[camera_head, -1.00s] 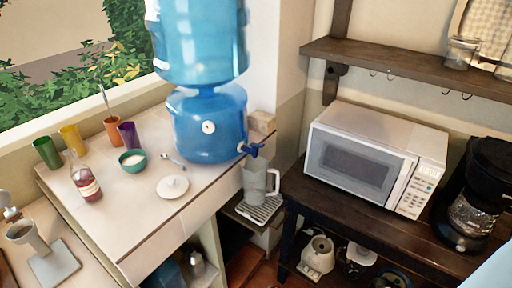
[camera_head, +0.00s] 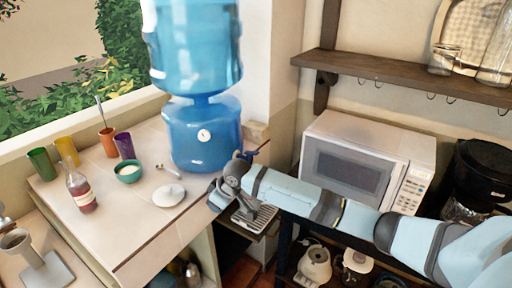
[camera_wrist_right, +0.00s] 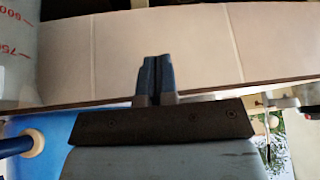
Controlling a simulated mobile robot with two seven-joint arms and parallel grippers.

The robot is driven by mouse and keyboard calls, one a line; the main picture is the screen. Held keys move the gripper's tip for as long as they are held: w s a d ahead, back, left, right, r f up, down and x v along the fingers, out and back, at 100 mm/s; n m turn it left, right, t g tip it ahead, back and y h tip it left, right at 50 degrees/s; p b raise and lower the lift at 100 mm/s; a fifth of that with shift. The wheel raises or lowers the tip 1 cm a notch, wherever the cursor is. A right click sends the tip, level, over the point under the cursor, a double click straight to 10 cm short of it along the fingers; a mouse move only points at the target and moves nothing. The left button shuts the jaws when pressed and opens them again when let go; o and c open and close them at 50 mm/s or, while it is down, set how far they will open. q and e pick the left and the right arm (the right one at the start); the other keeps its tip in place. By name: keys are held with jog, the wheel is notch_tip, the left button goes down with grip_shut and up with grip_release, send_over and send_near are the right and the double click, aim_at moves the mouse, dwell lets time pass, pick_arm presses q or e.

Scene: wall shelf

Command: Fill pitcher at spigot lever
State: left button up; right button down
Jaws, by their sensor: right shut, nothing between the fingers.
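The blue water dispenser (camera_head: 200,135) stands on the counter corner. Its blue spigot lever (camera_head: 259,147) shows just above my right wrist. My right gripper (camera_head: 222,194) is shut and empty beside the counter edge, below the spigot. The clear pitcher is hidden behind my right arm in the head view. In the right wrist view, part of the pitcher (camera_wrist_right: 18,60) with red volume marks shows at the left edge, apart from the shut fingers (camera_wrist_right: 155,68). I cannot tell its water level. My left gripper is not in view.
A white microwave (camera_head: 352,165) stands on the dark table, behind my right arm. A coffee maker (camera_head: 484,170) is at the right. A bottle (camera_head: 82,190), a teal bowl (camera_head: 129,171), a white lid (camera_head: 168,195) and several cups stand on the counter. The counter's front is clear.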

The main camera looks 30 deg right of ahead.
jog(key=w+d+r+g+h, duration=0.2)
jog(key=w+d+r, duration=0.3)
jog(key=d+r, duration=0.65)
notch_tip(320, 180, up, 15)
jog(key=m+b, duration=0.1)
jog(key=m, duration=0.1)
send_over(255, 152)
jog(key=s, duration=0.1)
jog(key=shift+d+f+g, duration=0.15)
jog(key=shift+g, duration=0.25)
jog(key=shift+f, duration=0.1)
jog(key=f, duration=0.4)
jog(key=f+p, duration=0.1)
jog(key=f, duration=0.3)
jog(key=f+p, duration=0.1)
jog(key=f, duration=0.3)
jog(key=shift+w+a+f, duration=0.2)
jog(key=shift+w, duration=0.15)
jog(key=shift+s+d+f, duration=0.1)
jog(key=shift+s+f, duration=0.1)
jog(key=shift+f, duration=0.4)
